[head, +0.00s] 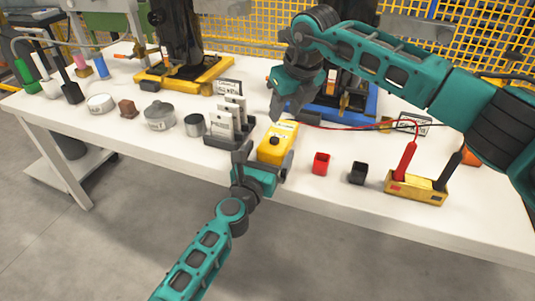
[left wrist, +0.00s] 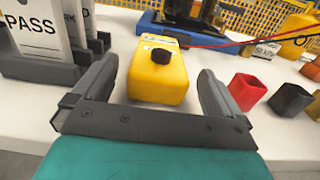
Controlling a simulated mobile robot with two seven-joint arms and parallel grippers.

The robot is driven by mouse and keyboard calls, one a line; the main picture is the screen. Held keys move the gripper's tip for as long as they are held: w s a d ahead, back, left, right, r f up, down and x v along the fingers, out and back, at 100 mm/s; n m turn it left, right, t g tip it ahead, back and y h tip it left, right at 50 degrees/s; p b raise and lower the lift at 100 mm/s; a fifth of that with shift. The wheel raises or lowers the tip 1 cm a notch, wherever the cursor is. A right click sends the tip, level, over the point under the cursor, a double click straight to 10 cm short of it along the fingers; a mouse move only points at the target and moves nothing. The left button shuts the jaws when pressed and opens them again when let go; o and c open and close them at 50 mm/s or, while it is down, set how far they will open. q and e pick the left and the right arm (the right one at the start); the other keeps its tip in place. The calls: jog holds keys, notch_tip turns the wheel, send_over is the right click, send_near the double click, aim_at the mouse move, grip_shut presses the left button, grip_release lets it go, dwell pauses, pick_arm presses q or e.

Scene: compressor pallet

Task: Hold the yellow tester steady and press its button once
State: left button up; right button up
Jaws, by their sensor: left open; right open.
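The yellow tester (head: 278,143) lies near the front edge of the white table, with a dark button or knob on its upper face. It also shows in the left wrist view (left wrist: 158,82), with the dark button (left wrist: 161,56) on top. My left gripper (head: 263,153) is open at the tester's near end; in the left wrist view its fingers (left wrist: 160,88) stand on either side of the tester, with a gap visible at least on the right. My right gripper (head: 285,112) is open above the table, just beyond the tester's far end. Whether it touches the tester is unclear.
A card rack (head: 229,126) stands close left of the tester. A red cup (head: 321,163) and a black cup (head: 358,173) stand to its right, then a yellow probe holder (head: 416,188). A blue-based machine (head: 345,107) is behind. Red and black leads cross the table.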

pick_arm(q)
jog(key=shift+c, duration=0.5)
jog(key=c, duration=1.2)
pick_arm(e)
grip_shut()
dwell(0.7)
